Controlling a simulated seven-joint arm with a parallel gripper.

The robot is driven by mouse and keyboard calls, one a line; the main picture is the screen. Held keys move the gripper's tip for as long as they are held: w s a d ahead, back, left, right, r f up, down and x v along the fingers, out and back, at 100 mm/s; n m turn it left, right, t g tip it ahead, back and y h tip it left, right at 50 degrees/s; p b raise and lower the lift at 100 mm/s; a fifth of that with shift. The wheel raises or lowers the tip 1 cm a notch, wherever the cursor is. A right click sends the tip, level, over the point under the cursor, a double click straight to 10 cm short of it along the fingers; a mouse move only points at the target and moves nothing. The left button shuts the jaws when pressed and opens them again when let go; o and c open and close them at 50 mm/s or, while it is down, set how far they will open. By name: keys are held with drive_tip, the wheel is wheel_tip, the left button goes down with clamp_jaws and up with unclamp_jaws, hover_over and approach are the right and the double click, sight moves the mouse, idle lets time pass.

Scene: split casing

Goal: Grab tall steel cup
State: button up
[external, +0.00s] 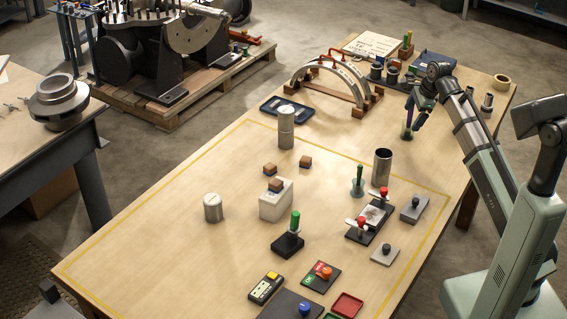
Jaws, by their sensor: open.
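A tall steel cup (382,168) stands upright on the wooden table, right of the middle, with its dark open top facing up. My gripper (409,112) points down beyond and to the right of the cup, above the table's far right part. It is open and apart from the cup. A small upright thing with a dark top and pale base (406,134) shows right below the fingers; I cannot tell whether they touch it. A stacked steel cylinder (286,130) and a shorter steel cylinder (213,208) stand farther left.
A green-handled tool in a holder (357,183) and red-knobbed fixtures (372,215) stand close to the cup. A white block (276,200) and small wooden cubes (305,162) are to its left. An arched metal casing (333,80) stands behind. The table's left front is clear.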

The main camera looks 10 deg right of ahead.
drive_tip(key=s+a+g+y, duration=0.2)
drive_tip(key=s+a, duration=0.7)
approach(373, 175)
drive_tip(key=shift+w+x, duration=0.15)
drive_tip(key=shift+x, duration=1.05)
drive_tip(key=shift+w+x, duration=0.15)
drive_tip(key=shift+x, duration=1.1)
drive_tip(key=shift+d, duration=0.2)
drive_tip(key=c, duration=1.1)
